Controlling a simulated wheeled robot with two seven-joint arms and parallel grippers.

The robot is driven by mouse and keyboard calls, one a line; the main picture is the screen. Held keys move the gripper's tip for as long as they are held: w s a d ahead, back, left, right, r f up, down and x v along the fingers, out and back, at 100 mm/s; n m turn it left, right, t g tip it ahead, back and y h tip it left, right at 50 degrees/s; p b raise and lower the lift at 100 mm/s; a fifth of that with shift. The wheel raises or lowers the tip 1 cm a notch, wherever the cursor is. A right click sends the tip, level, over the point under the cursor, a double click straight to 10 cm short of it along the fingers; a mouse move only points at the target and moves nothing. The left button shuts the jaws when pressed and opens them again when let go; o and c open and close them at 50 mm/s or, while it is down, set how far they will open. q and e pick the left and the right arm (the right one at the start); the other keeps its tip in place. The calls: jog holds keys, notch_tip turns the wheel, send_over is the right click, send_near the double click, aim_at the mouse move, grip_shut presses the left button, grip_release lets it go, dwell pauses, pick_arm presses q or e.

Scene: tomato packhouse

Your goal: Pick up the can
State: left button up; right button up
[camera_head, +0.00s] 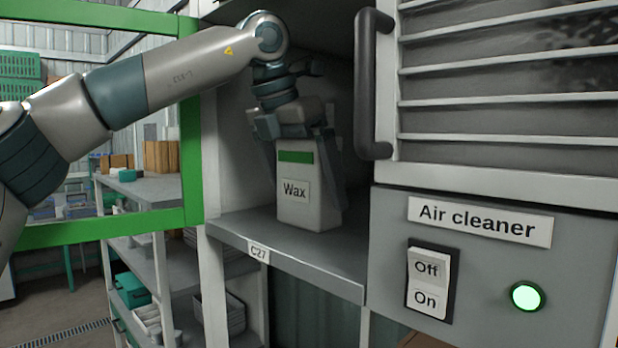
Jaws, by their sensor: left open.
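The can is a pale grey-white container (308,211) with a green band and a "Wax" label. It stands upright on a grey shelf (335,258) tagged "C27". My left gripper (301,160) reaches down over the can from above, its fingers open on either side of the can's upper part. The gripper body hides the can's top and any handle. I cannot tell whether the fingers touch the can. My right gripper is not in view.
To the right, close by, stands an air cleaner (390,210) with a dark vertical handle (371,90), an Off/On switch (428,282) and a lit green lamp (527,296). A green frame (191,120) and lower shelves with boxes are at the left.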

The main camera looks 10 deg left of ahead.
pick_arm(q)
jog(key=shift+c, duration=0.3)
jog(key=shift+r, duration=0.1)
jog(key=c, duration=2)
jog(key=shift+o, duration=0.2)
jog(key=shift+r, duration=0.25)
jog(key=shift+r+b, duration=0.4)
jog(key=shift+b, duration=0.15)
jog(key=shift+s+a+f+b, duration=0.1)
jog(key=shift+s+a+b, duration=0.15)
jog(key=shift+b, duration=0.15)
jog(key=s+a+b, duration=0.9)
jog(key=s, duration=0.5)
jog(key=shift+s+a+r, duration=0.2)
jog(key=shift+s+a, duration=0.05)
jog(key=shift+a, duration=0.05)
